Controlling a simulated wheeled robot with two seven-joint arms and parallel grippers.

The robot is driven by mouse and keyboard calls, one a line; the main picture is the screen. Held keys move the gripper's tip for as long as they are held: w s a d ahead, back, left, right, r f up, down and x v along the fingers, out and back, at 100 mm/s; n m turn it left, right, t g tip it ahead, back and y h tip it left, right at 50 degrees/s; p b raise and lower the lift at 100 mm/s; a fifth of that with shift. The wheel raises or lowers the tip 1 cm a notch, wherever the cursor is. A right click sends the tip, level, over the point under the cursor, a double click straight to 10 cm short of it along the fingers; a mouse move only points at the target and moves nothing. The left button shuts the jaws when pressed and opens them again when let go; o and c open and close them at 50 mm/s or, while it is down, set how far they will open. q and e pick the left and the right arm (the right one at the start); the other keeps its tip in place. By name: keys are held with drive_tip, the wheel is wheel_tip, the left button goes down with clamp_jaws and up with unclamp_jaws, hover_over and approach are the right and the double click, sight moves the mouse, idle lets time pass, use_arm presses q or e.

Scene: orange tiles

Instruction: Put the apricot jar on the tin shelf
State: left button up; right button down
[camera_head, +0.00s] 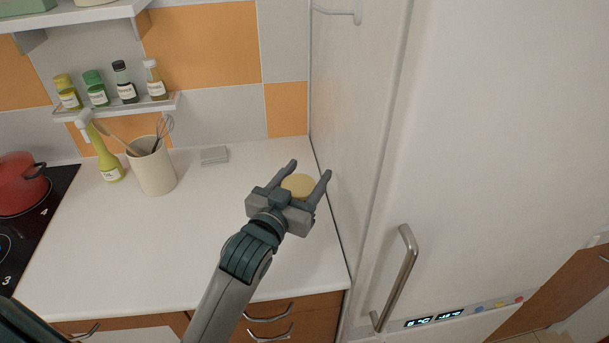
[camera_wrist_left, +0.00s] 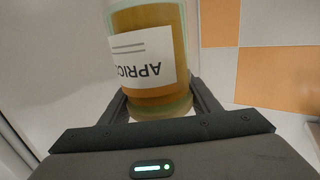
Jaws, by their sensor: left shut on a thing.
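The apricot jar (camera_wrist_left: 150,65) fills the upper middle of the left wrist view, with amber contents and a white label lettered "APRIC" that appears upside down there. In the head view only its round pale yellow top (camera_head: 299,185) shows between my left gripper's fingers; the rest is hidden. My left gripper (camera_head: 308,175) is shut on the jar, over the right part of the counter near the fridge side. I cannot tell whether the jar touches the counter. A small wall shelf (camera_head: 115,107) at upper left holds several small bottles; I cannot tell whether it is the tin shelf. My right gripper is not in view.
A white shelf (camera_head: 75,17) with containers hangs at the top left. A utensil crock (camera_head: 155,172) and a yellow-green bottle (camera_head: 108,160) stand on the counter (camera_head: 120,255). A red pot (camera_head: 20,182) sits on the hob. The tall fridge (camera_head: 480,130) bounds the right; mid-counter is clear.

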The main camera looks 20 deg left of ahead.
use_arm(q)
drive_tip(key=shift+s+d+f, duration=0.1)
drive_tip(key=shift+s+f, duration=0.2)
drive_tip(key=s+d+f+b, duration=0.1)
drive_tip(key=s+f, duration=0.3)
drive_tip(key=s, duration=0.2)
drive_tip(key=s+f+b, duration=0.2)
drive_tip(key=s+f, duration=0.2)
drive_tip(key=s, duration=0.3)
drive_tip(key=shift+d+y, duration=0.3)
drive_tip(key=shift+d, duration=0.05)
drive_tip(key=shift+s+a, duration=0.1)
drive_tip(key=shift+s, duration=0.05)
